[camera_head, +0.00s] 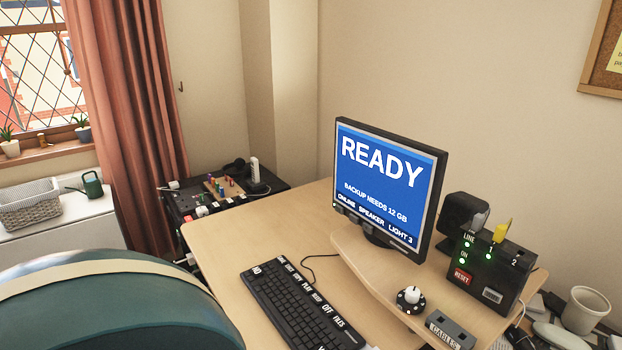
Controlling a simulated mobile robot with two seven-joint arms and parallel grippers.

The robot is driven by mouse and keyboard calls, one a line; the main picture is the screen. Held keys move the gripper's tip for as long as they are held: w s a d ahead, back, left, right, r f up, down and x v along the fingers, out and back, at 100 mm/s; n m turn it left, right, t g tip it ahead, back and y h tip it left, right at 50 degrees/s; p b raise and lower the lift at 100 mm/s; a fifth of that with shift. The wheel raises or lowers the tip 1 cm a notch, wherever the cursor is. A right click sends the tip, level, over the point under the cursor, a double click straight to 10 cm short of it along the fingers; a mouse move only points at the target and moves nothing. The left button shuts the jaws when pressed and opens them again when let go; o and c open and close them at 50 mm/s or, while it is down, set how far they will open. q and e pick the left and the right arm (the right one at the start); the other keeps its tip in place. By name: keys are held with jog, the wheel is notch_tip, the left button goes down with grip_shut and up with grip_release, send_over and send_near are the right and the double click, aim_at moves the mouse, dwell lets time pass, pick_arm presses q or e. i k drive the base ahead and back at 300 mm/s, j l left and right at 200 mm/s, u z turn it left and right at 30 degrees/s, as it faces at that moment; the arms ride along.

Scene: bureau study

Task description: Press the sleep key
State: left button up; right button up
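A black keyboard (302,312) lies on the light wooden desk, in the lower middle of the head view. Its top row has keys with white labels, some too small to read; one seems to say OFF. I cannot make out which key is the sleep key. The near end of the keyboard is cut off by the lower edge of the picture. The monitor (389,190) behind it shows READY and BACKUP NEEDS 12 GB on blue, with ONLINE, SPEAKER and LIGHT 3 below. Neither of my grippers is in view.
A large teal rounded thing with a beige band (110,310) stands at the lower left, before the desk (225,240).

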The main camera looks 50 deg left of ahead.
aim_at(316, 297)
jog(key=u, duration=1.65)
